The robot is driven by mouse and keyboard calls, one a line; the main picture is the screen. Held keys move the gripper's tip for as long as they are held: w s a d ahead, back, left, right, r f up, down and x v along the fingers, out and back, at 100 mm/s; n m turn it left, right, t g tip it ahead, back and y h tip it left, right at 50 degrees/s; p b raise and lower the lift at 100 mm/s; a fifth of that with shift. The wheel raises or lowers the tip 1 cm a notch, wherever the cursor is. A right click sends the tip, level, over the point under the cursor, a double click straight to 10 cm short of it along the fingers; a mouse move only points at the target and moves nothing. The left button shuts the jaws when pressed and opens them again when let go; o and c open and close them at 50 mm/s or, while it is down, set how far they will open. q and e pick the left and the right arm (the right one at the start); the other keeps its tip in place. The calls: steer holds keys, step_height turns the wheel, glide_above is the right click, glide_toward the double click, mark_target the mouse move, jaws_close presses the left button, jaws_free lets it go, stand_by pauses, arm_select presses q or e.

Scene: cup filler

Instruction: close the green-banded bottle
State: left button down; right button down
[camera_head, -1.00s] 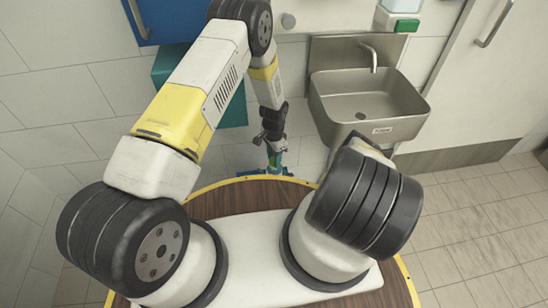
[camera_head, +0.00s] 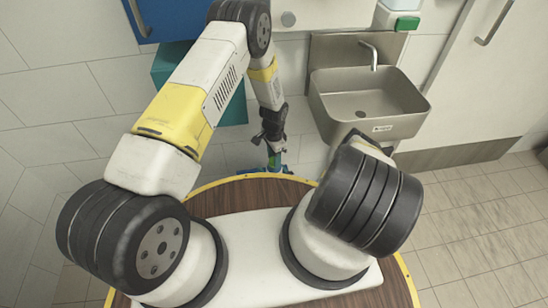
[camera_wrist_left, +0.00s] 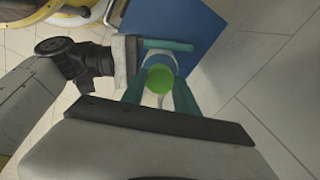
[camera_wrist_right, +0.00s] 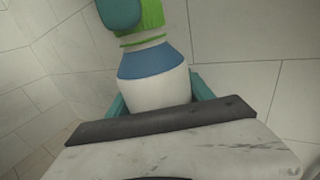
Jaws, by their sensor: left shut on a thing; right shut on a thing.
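In the right wrist view a white bottle (camera_wrist_right: 155,92) with a blue band and a thin green ring stands between the teal fingers of my right gripper (camera_wrist_right: 157,96), which is shut on it. A bright green cap (camera_wrist_right: 153,14) is at the bottle's top, with a teal finger of my left gripper in front of it. In the left wrist view the green cap (camera_wrist_left: 159,79) is between the fingers of my left gripper (camera_wrist_left: 158,88), over the bottle's white top. Whether the cap is fully seated is hidden. In the head view the grippers are small and partly hidden by the arm.
A blue flat surface (camera_wrist_left: 190,25) lies below the bottle in the left wrist view. In the head view a steel sink (camera_head: 370,100) is to the right, a teal box (camera_head: 170,65) behind the arm, and a blue cabinet door (camera_head: 175,18) above. Tiled floor at right is clear.

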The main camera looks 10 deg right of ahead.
arm_select(q)
steer(key=m, duration=0.9)
steer(key=c, duration=0.9)
jaws_free()
steer(key=shift+c, duration=0.2)
steer(key=shift+r, duration=2.25)
